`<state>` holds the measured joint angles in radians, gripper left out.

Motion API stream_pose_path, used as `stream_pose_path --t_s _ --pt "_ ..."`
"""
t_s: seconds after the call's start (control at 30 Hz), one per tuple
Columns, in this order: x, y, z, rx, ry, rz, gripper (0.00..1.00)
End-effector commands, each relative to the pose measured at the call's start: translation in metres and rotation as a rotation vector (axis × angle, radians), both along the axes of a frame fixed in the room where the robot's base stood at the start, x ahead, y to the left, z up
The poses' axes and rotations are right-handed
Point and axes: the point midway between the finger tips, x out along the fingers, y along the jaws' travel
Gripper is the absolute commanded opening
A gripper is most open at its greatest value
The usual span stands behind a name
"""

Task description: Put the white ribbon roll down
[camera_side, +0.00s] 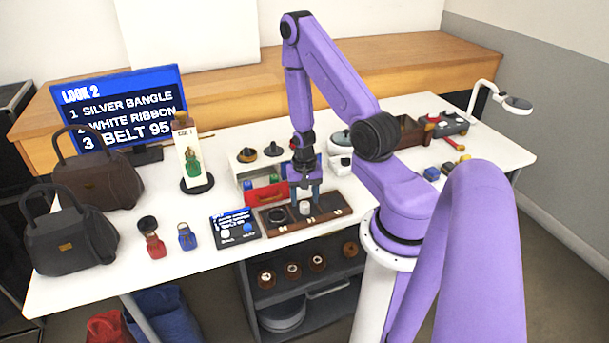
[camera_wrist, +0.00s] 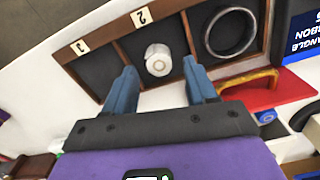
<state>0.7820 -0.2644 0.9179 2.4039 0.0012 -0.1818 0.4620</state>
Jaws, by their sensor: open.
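The white ribbon roll (camera_wrist: 157,60) stands in the middle compartment of a brown wooden tray (camera_side: 337,211), the one beside the label 2. In the side view the roll (camera_side: 305,208) shows small and pale under my gripper (camera_side: 307,192). My gripper is open, and in the wrist view its two blue fingertips (camera_wrist: 160,72) are spread to either side of the roll, with gaps between them and it. A silver bangle (camera_wrist: 230,32) lies in the neighbouring compartment. The compartment by the label 3 (camera_wrist: 80,47) is empty.
A screen (camera_side: 122,105) lists silver bangle, white ribbon and belt 95. Handbags (camera_side: 70,230) stand far left.

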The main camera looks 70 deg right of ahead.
Motion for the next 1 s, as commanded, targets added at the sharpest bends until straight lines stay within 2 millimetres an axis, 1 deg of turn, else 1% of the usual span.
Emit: stream_pose_path --t_s 0.03,0.1,0.6,0.8,1.0 --pt "0.0 0.0 0.008 -0.001 -0.002 0.0 0.56" --pt "0.001 0.0 0.017 -0.002 -0.004 -0.001 0.56" --pt "0.0 0.0 0.076 -0.002 -0.003 -0.001 0.56" --pt "0.0 0.0 0.091 -0.001 -0.002 -0.001 0.56" --pt "0.002 0.003 0.099 0.0 -0.001 0.022 0.56"
